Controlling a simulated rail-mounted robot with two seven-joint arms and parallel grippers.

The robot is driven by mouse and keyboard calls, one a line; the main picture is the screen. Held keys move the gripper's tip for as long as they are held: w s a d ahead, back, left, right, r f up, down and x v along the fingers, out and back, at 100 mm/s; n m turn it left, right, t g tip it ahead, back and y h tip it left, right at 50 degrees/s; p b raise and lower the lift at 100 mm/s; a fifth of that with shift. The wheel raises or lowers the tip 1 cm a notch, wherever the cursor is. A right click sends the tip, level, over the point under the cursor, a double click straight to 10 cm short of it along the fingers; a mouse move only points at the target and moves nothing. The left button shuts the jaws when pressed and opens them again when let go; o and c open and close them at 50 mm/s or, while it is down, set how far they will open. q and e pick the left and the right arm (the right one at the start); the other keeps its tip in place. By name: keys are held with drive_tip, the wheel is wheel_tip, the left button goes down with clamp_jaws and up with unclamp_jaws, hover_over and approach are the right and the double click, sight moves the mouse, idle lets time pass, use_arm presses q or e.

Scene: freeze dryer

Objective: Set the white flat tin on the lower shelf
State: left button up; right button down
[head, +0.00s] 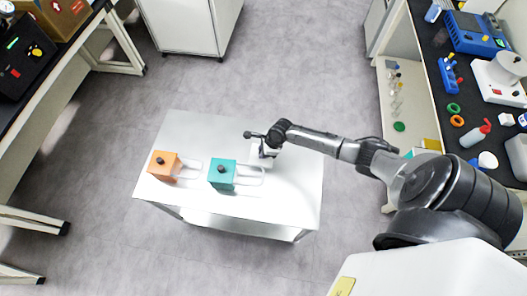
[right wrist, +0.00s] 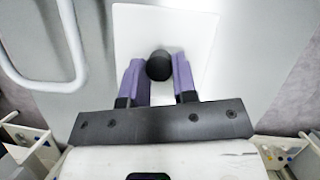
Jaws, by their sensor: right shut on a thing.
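The white flat tin (right wrist: 190,25) is a pale square with a black knob (right wrist: 159,65) in the right wrist view. In the head view the tin (head: 260,160) shows partly, under my right gripper (head: 267,152), over the back middle of the white cart top. In the right wrist view the purple-padded fingers of my right gripper (right wrist: 159,78) are shut on the knob, one on each side. I cannot tell whether the tin touches the cart top. The cart's lower shelf (head: 235,222) shows as a strip below the top's front edge. My left gripper is not in view.
A teal box (head: 222,175) and an orange box (head: 162,168), each with a black knob and a white loop beside it, stand on the cart top (head: 290,195). The teal box is close to the tin. Benches stand left and right; grey floor surrounds the cart.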

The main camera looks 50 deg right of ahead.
drive_tip(key=shift+f, duration=0.8)
drive_tip(key=shift+f, duration=0.15)
drive_tip(key=c, duration=0.9)
unclamp_jaws()
